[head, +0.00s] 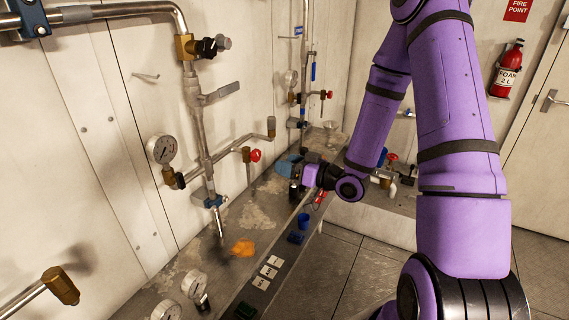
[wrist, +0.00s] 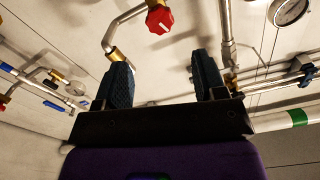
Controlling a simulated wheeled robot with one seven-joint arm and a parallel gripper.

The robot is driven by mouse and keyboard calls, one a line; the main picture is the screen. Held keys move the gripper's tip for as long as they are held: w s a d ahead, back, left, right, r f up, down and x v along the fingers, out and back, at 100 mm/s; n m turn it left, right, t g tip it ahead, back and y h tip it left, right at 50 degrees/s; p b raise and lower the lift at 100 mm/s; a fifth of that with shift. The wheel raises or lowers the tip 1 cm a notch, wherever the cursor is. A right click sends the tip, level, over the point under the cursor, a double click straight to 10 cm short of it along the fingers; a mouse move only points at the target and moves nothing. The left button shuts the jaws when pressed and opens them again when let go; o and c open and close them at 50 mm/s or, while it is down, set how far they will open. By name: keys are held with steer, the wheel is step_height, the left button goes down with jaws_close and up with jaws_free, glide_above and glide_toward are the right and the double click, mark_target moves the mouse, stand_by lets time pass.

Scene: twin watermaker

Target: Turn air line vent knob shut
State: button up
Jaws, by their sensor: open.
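A red knob (head: 255,155) sits on a brass fitting on the pipe along the left wall. A second red knob (head: 328,94) is farther back, and a black knob (head: 207,46) is on the upper pipe. No label tells which is the air line vent knob. My gripper (head: 287,166) is to the right of the nearer red knob, above the bench. In the wrist view my gripper (wrist: 163,76) is open with nothing between its dark ribbed fingers. A red knob (wrist: 159,20) shows beyond the fingertips, near the top edge, apart from them. I cannot tell which head-view knob it is.
Pipes and a round gauge (head: 161,149) line the left wall. The floor (head: 335,265) right of the bench is clear.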

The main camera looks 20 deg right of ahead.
mark_target(258, 157)
steer(key=w+a+n, duration=0.1)
steer(key=w+a, duration=0.1)
steer(key=w, duration=0.1)
steer(key=w+a+n+h, duration=0.1)
steer(key=w+a+n, duration=0.1)
steer(key=w, duration=0.1)
steer(key=w+a+n, duration=0.1)
steer(key=w+a, duration=0.1)
steer(key=w, duration=0.1)
steer(key=shift+a+f+t, duration=0.2)
steer(key=shift+a+t, duration=0.1)
steer(key=shift+t, duration=0.1)
stand_by(0.4)
steer(key=c, duration=0.9)
